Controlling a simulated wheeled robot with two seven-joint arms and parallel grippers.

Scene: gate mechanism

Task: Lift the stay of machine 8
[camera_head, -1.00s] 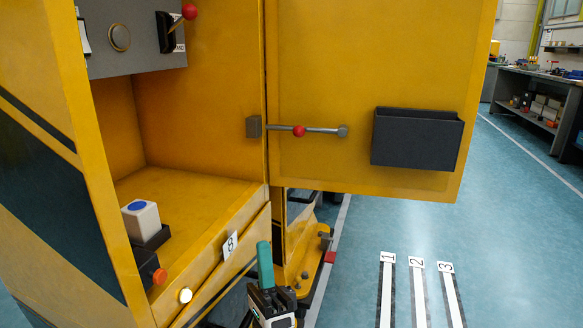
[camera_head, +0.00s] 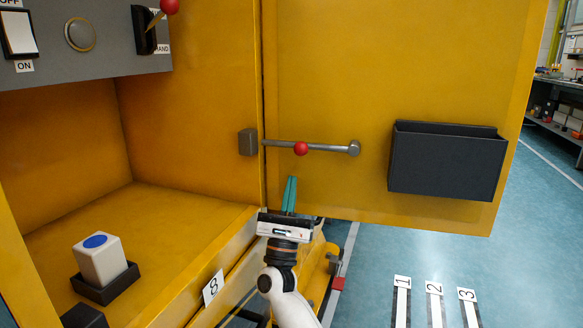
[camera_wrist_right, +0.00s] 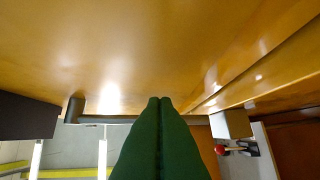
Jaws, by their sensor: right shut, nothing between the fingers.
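The stay (camera_head: 325,148) is a thin grey rod with a red ball (camera_head: 301,149) on it. It runs level from a pivot on the open yellow door (camera_head: 354,148) to a grey block (camera_head: 248,142) at the cabinet's edge. My right gripper (camera_head: 290,181) is below the stay and the ball, apart from them in the head view, with its green fingers pointing up. In the right wrist view the fingers (camera_wrist_right: 160,101) are shut and empty. There the rod (camera_wrist_right: 95,119) passes behind them and the ball cannot be seen. My left gripper is out of view.
A label "8" (camera_head: 213,287) is on the cabinet's front. A dark pocket (camera_head: 447,162) juts from the door to the right. A white cube with a blue dot (camera_head: 100,260) sits in a dark holder inside. A switch panel (camera_head: 90,38) is above. Open floor lies to the right.

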